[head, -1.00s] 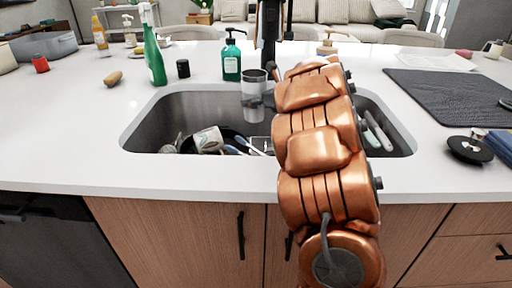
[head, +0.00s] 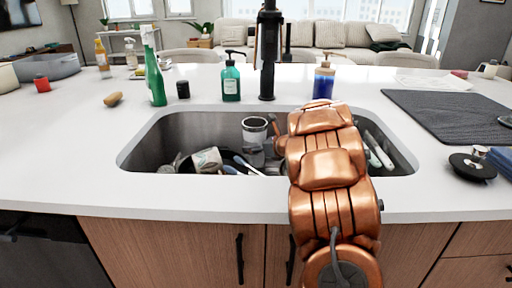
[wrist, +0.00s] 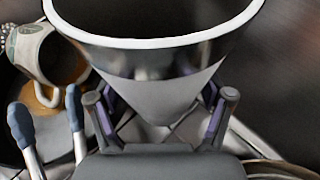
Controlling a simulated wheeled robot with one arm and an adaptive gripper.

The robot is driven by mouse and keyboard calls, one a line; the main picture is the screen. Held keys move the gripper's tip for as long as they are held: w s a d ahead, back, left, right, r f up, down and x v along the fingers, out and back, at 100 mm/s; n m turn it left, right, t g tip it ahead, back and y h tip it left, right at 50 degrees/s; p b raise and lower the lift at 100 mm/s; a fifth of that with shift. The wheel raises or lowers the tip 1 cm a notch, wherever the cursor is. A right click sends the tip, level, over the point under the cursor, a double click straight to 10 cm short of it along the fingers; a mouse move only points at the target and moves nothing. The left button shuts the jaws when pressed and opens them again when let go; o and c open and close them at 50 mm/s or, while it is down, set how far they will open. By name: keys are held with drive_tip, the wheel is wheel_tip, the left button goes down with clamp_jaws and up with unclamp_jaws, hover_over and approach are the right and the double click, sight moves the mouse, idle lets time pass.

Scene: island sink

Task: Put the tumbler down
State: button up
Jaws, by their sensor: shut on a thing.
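In the head view my copper arm hides most of the gripper. I cannot tell whether the tumbler's base touches the sink bottom.
A patterned mug (head: 208,160) lies tilted in a dark pan left of the tumbler. Blue-ended utensils (wrist: 22,125) lie close by. More utensils (head: 378,150) are at the sink's right. A black faucet (head: 268,60) stands behind. A green soap bottle (head: 231,83) stands on the counter.

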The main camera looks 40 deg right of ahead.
drive_tip(key=shift+f, duration=0.15)
drive_tip(key=o, duration=1.3)
drive_tip(key=shift+s+r, duration=0.1)
drive_tip(key=shift+r, duration=0.2)
drive_tip(key=shift+v, duration=3.65)
